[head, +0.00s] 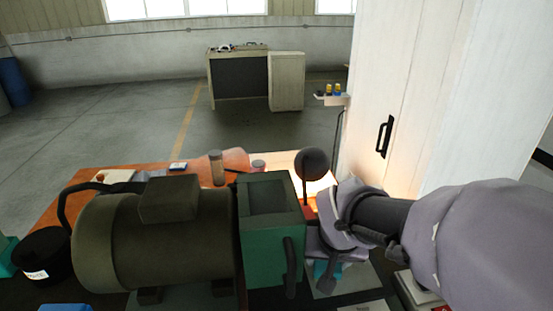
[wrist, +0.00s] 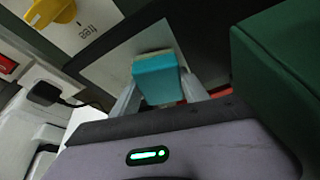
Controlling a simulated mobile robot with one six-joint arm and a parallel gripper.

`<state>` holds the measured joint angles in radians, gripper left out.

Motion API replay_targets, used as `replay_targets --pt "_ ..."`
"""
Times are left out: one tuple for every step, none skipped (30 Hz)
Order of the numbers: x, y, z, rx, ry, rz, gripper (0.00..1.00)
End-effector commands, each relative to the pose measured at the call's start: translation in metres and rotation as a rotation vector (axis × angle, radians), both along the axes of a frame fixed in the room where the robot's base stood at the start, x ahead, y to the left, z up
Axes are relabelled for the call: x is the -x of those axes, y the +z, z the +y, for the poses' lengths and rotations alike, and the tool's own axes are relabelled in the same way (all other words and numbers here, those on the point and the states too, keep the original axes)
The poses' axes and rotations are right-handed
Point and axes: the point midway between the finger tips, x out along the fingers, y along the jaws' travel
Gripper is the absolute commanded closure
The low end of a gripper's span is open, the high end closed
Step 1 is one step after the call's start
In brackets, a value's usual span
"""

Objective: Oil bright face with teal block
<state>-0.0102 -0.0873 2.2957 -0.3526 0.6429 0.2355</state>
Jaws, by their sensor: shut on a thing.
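The teal block (wrist: 158,80) is held between the two grey fingers of my gripper (wrist: 158,98) in the wrist view. Its far end has a pale tan layer. Beyond it lies a pale grey face (wrist: 110,66) set in a dark surround; whether the block touches it I cannot tell. In the head view, my gripper (head: 327,262) points down just right of the green box, with a small bit of the teal block (head: 322,269) showing. A pale plate (head: 350,283) shows below and to the right of it, partly hidden by my gripper.
The green box (head: 270,245) with a dark lever and the large motor (head: 160,245) stand close left of my gripper. A white cabinet (head: 400,90) rises behind. A yellow knob (wrist: 52,12) is at the wrist view's upper left. An orange bench top (head: 75,200) lies behind the motor.

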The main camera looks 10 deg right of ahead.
Motion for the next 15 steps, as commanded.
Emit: replay_targets --pt "0.001 0.000 -0.002 -0.001 0.000 0.004 0.80" --pt "0.001 0.000 -0.006 -0.001 -0.001 0.004 0.80" --pt "0.001 0.001 -0.011 -0.002 -0.003 0.003 0.80" --pt "0.000 0.001 -0.015 0.000 -0.002 0.002 0.80" --pt "0.000 0.002 -0.019 -0.001 -0.003 0.002 0.80" --pt "0.000 0.002 -0.024 -0.001 -0.004 0.002 0.80" --pt "0.000 0.002 -0.027 0.001 -0.003 0.002 0.80" --pt "-0.001 0.002 -0.029 0.000 -0.004 0.002 0.80" --pt "-0.001 0.002 -0.032 0.000 -0.004 0.002 0.80" --pt "-0.001 0.002 -0.033 0.000 -0.002 0.001 0.80" --pt "-0.001 0.001 -0.034 0.000 -0.002 0.001 0.80" --pt "-0.001 0.001 -0.035 0.000 -0.002 0.000 0.80" --pt "-0.001 0.001 -0.037 0.001 -0.003 0.000 0.80" --pt "-0.001 0.001 -0.040 0.001 -0.003 0.000 0.80" --pt "-0.002 0.001 -0.045 0.001 -0.005 0.000 0.80"
